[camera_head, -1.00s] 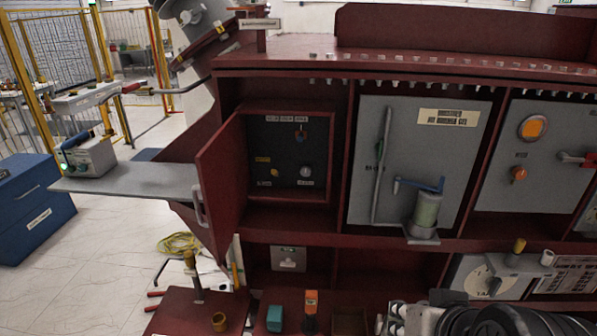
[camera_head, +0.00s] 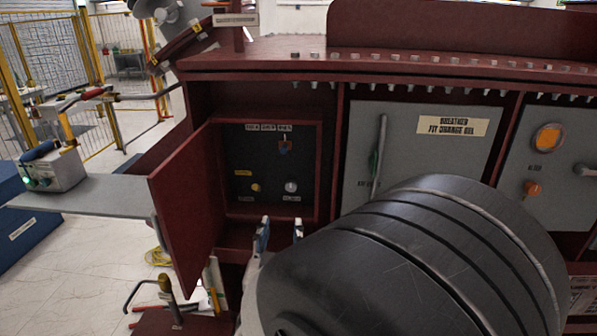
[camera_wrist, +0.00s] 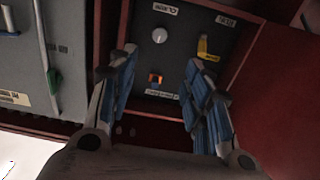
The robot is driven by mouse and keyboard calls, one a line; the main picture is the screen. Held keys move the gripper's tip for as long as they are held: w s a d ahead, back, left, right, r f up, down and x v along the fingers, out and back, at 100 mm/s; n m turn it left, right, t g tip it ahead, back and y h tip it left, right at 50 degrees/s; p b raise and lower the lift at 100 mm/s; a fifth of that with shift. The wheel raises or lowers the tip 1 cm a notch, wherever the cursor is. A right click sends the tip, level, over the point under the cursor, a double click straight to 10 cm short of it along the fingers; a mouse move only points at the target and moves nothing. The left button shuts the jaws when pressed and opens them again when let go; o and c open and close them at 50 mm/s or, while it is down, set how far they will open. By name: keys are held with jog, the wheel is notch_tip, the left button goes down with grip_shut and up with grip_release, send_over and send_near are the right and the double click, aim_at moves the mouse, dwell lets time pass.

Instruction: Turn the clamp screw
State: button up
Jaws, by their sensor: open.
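I cannot pick out the clamp screw for certain in either view. My gripper (camera_head: 280,235) is open and empty, in front of the lower part of the open red cabinet box (camera_head: 318,165). In the wrist view my gripper (camera_wrist: 161,58) has its blue-padded fingers apart, facing the dark panel (camera_wrist: 180,25) inside. Between or just beyond the fingertips show a white knob (camera_wrist: 160,35), an orange piece (camera_wrist: 156,80) and a yellow piece (camera_wrist: 205,47). The head view shows the same panel with a yellow knob (camera_head: 255,187), a white knob (camera_head: 291,187) and a blue-orange switch (camera_head: 284,145).
The red door (camera_head: 188,205) stands open on the left. A grey shelf (camera_head: 100,195) beside it bears a small device (camera_head: 55,168). The breather panel (camera_head: 415,145) is right of the box. A brass-topped post (camera_head: 166,285) stands at bottom left. My arm hides the lower right.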

aim_at(291, 187)
jog(key=w, duration=0.5)
jog(key=w+b, duration=0.1)
jog(key=w, duration=0.5)
jog(key=w+b, duration=0.1)
jog(key=w, duration=0.4)
jog(key=shift+w+d, duration=0.3)
jog(key=shift+d, duration=0.05)
jog(key=c, duration=1)
jog(key=shift+c, duration=0.2)
